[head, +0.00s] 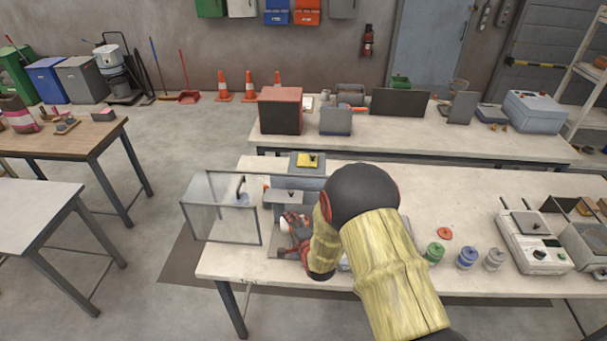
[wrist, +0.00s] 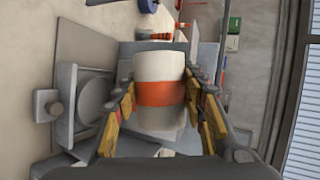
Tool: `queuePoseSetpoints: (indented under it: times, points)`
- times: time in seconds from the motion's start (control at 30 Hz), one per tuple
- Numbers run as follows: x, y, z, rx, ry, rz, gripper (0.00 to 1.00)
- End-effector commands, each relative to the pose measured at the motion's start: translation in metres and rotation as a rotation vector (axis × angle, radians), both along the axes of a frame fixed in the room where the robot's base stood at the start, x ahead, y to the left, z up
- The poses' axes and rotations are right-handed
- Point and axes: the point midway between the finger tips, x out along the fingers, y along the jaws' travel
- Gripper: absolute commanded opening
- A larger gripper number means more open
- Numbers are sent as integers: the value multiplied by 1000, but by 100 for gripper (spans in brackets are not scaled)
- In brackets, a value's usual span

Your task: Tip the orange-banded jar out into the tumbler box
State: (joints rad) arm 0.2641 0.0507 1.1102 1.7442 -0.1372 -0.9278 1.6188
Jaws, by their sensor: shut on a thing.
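My gripper (head: 291,240) is at the left end of the near bench, partly hidden by my own arm in the head view. In the wrist view my gripper (wrist: 160,78) is shut on the orange-banded jar (wrist: 160,93), a white jar with a wide orange band, with fingers on both sides. In the head view the jar (head: 288,222) shows only as a small pale patch by the fingers and looks tilted. A clear-walled box with a dark frame (head: 222,222) is just left of the gripper; I cannot tell for sure that it is the tumbler box. The jar's contents are hidden.
Green (head: 434,252), blue (head: 467,258) and grey (head: 494,259) banded jars stand right of my arm, near a flat orange disc (head: 445,233). A grey machine (head: 534,246) is farther right. A grey round fitting (wrist: 96,95) is left of the jar in the wrist view.

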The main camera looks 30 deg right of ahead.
Motion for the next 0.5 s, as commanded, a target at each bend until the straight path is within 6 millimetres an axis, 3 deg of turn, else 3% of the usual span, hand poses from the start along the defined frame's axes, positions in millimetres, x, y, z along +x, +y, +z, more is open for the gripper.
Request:
queuePoseSetpoints:
  times: [0.03, 0.5]
  points:
    - [5, -10, 20, -12, 4, 10, 1]
    - [47, -72, 95, -170, 43, 311, 1]
